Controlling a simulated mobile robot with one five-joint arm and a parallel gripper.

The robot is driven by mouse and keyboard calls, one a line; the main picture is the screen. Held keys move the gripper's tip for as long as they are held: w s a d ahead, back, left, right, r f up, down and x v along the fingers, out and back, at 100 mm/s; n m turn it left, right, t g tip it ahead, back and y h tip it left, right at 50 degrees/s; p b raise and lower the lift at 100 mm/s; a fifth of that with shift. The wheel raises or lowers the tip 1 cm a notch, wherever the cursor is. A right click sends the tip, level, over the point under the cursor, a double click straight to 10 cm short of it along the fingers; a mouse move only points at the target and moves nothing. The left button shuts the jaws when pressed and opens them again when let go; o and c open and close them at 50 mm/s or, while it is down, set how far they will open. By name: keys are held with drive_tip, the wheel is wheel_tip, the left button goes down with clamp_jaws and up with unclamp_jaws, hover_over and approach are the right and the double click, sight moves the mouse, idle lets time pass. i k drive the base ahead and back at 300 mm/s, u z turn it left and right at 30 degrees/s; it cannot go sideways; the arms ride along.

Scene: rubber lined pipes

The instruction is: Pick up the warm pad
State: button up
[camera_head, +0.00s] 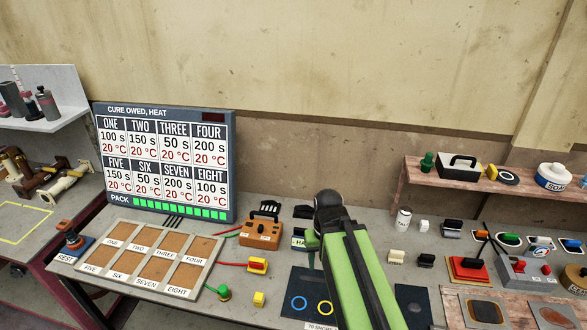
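I cannot tell for sure which thing is the warm pad, as no label in view names it. Two flat pads lie on boards at the bottom right of the bench: a dark one (484,312) and a brown one (555,317). My green arm rises from the bottom centre to a black joint, well left of these pads. My gripper cannot be made out; the arm hides the bench behind it.
A tray (190,228) with numbered brown panels lies left of my arm, before a cure display (165,160). An orange box (262,233) stands nearer my arm. A red-based device (467,270) and grey box (524,273) stand behind the pads. A raised shelf (520,192) is at right.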

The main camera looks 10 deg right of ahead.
sight(463, 269)
drive_tip(key=z, duration=1)
drive_tip(key=k, duration=1.35)
drive_tip(key=u, duration=0.8)
drive_tip(key=i, duration=1.4)
drive_tip(key=u, duration=0.2)
